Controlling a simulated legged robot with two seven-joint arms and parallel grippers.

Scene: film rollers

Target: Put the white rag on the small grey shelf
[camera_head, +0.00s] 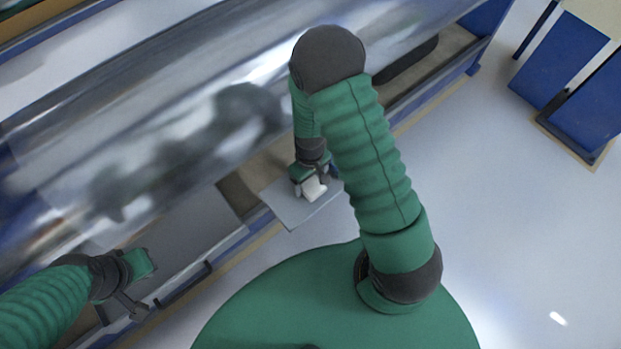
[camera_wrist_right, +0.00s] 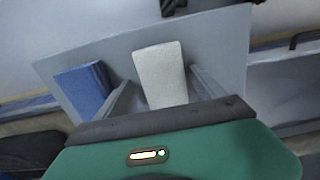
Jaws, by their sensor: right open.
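The white rag (camera_head: 314,189) shows in the head view at the small grey shelf (camera_head: 288,209), just below my right gripper (camera_head: 313,185). In the right wrist view the white rag (camera_wrist_right: 161,75) lies over the grey shelf plate (camera_wrist_right: 222,50). The two fingers of my right gripper (camera_wrist_right: 160,92) stand apart on either side of the rag, with a visible gap on the right. The rag's near end is hidden by the gripper body. My left gripper (camera_head: 132,300) is at lower left in the head view, away from the rag; its jaw opening is unclear.
A blue block-like item (camera_wrist_right: 84,90) lies at the shelf's left side in the right wrist view, beside a finger. A large shiny film roller (camera_head: 190,130) runs behind the shelf. Blue stands (camera_head: 560,65) are at upper right. The pale floor at right is clear.

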